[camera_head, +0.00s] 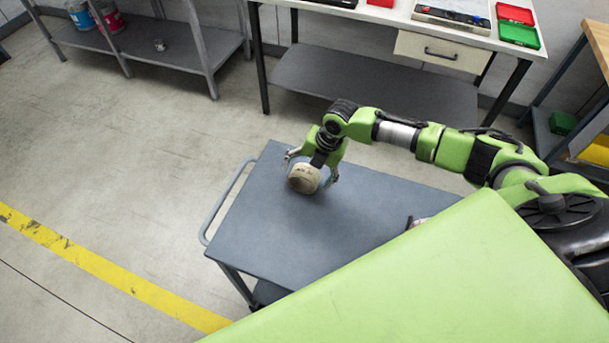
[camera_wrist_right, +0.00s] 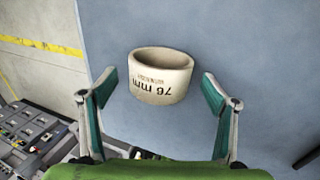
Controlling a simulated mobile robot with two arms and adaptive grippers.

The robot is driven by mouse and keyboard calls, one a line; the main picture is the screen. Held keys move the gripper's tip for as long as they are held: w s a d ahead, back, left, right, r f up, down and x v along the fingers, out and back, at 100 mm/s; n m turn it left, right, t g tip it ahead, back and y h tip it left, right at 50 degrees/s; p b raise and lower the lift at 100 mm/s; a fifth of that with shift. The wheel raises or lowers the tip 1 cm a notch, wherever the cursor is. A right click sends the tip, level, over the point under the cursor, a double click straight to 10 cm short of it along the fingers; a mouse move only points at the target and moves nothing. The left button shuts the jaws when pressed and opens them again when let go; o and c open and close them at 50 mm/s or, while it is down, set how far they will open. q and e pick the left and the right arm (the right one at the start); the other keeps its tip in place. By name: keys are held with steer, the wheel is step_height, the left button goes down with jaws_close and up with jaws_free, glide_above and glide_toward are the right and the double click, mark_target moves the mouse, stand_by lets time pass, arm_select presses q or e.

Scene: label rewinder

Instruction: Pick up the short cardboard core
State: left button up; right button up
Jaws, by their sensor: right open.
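The short cardboard core (camera_head: 304,178) is a beige ring on the far left part of the grey cart top (camera_head: 270,232). In the right wrist view the core (camera_wrist_right: 161,82) shows printed text reading "76 mm", upside down, and its open end. My right gripper (camera_head: 312,168) is over the core in the head view, with a finger to each side. In the right wrist view my right gripper (camera_wrist_right: 160,92) is open, its green-padded fingers apart, with the core between and slightly beyond them. Neither finger visibly touches it. My left gripper is not in view.
The cart has a push handle (camera_head: 222,205) on its left side. A white workbench (camera_head: 440,25) with red and green trays and a drawer stands behind, and a grey shelf (camera_head: 205,45) at the back left. The cart top around the core is mostly clear.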

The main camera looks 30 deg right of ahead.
steer(key=shift+x, duration=0.95)
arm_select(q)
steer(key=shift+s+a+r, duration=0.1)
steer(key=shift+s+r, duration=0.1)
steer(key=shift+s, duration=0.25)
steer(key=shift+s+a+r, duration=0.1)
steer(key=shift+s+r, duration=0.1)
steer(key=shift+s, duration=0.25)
arm_select(e)
steer(key=shift+w+f, duration=0.1)
steer(key=shift+f, duration=0.3)
steer(key=c, duration=1.2)
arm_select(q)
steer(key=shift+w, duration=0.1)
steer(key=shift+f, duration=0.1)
arm_select(e)
steer(key=shift+r, duration=0.1)
